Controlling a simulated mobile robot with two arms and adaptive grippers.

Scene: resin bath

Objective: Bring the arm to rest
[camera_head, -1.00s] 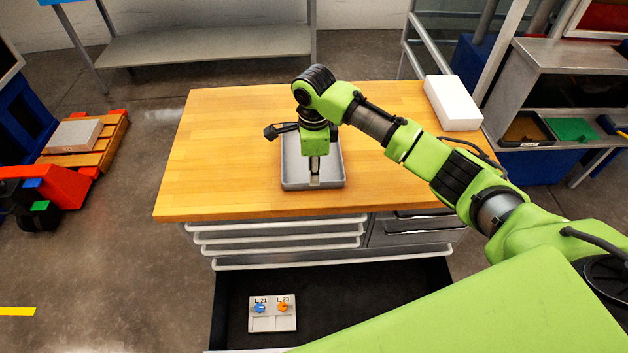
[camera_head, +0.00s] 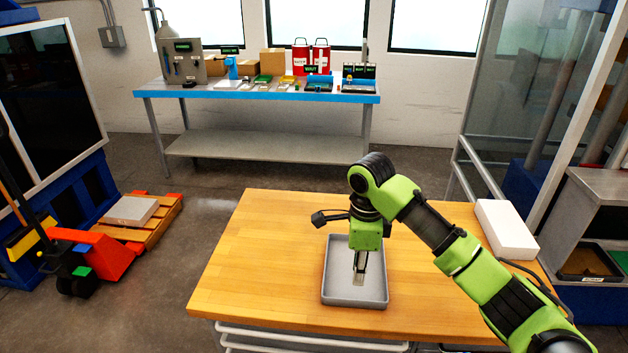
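My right arm reaches in from the right side of the head view. Its gripper (camera_head: 360,277) points down over the grey tray (camera_head: 373,301) on the wooden worktop (camera_head: 270,262). The fingers look close together within the tray's outline. They are too small to tell whether they are open or shut, hold anything, or touch the tray floor. My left arm and gripper do not show.
A white box (camera_head: 506,229) lies on the worktop's right, near my arm. The worktop's left is clear. Behind stands a blue-edged bench (camera_head: 258,94) with devices, boxes and red containers. A red pallet truck (camera_head: 103,256) and wooden pallet (camera_head: 150,232) are at left.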

